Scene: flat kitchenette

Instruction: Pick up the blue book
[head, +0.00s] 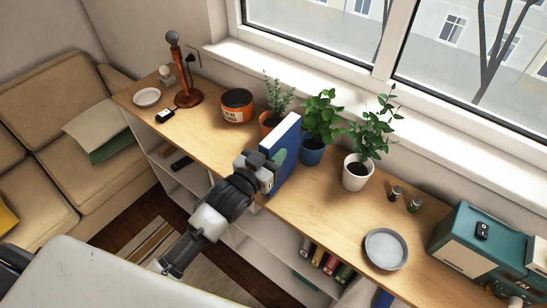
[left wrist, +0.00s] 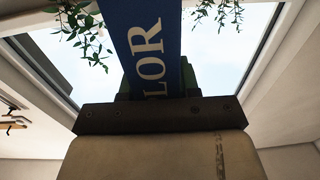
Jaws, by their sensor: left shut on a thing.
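The blue book (head: 283,160) stands upright near the front edge of the wooden shelf top in the head view, with its white page edges facing up. My left gripper (head: 268,168) is shut on it from the front. In the left wrist view the blue spine (left wrist: 150,50) with the cream letters "LOR" rises out of the gripper (left wrist: 160,100). Whether the book's bottom touches the shelf top is hidden. My right gripper does not show.
Potted plants in a blue pot (head: 312,152), a white pot (head: 356,174) and an orange pot (head: 268,124) stand close behind the book. An orange tin (head: 237,108) is to the left. A grey plate (head: 386,250) and a teal radio (head: 468,246) are to the right. Some shelf top between is clear.

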